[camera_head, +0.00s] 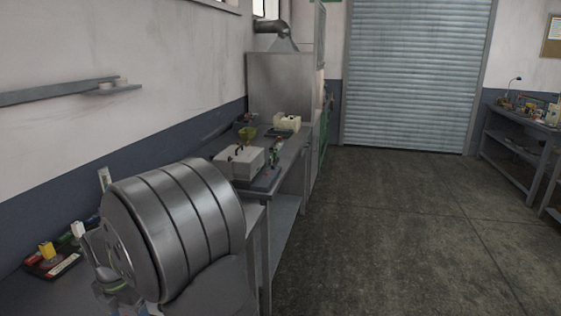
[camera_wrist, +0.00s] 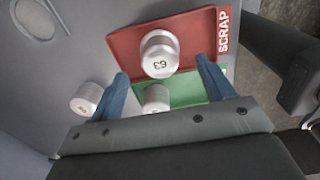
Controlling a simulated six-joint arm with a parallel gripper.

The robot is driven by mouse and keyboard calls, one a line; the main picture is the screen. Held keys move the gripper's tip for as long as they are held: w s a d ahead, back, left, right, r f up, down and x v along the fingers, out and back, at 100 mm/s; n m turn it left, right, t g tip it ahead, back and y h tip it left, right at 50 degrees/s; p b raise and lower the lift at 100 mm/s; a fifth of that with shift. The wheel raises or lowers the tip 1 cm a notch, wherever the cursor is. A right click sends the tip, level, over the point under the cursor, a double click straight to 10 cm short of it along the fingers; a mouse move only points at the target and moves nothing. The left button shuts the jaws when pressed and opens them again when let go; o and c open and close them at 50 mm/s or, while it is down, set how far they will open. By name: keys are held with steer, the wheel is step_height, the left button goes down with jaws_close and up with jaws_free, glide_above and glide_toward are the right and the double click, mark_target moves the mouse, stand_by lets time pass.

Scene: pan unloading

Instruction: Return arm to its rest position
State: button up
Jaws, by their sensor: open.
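In the wrist view my gripper (camera_wrist: 162,66) is open, its two blue fingers spread wide with nothing clamped between them. A second white cylinder (camera_wrist: 157,98) is at a green tray (camera_wrist: 187,90) beside the red one, partly hidden by the gripper body. A third white cylinder (camera_wrist: 86,98) stands on the grey surface, left of the left finger. I cannot make out my gripper in the head view.
In the head view a bench (camera_head: 292,158) along the left wall carries a pale box (camera_head: 240,163) and small items. A dark tray with small coloured things (camera_head: 40,268) lies at the near left. Another bench (camera_head: 515,140) stands at right. The middle floor (camera_head: 400,230) is clear.

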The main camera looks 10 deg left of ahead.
step_height(320, 180, down, 5)
steer(key=shift+f, duration=0.1)
step_height(320, 180, up, 3)
steer(key=shift+f, duration=0.1)
steer(key=shift+r, duration=0.6)
steer(key=shift+f, duration=0.1)
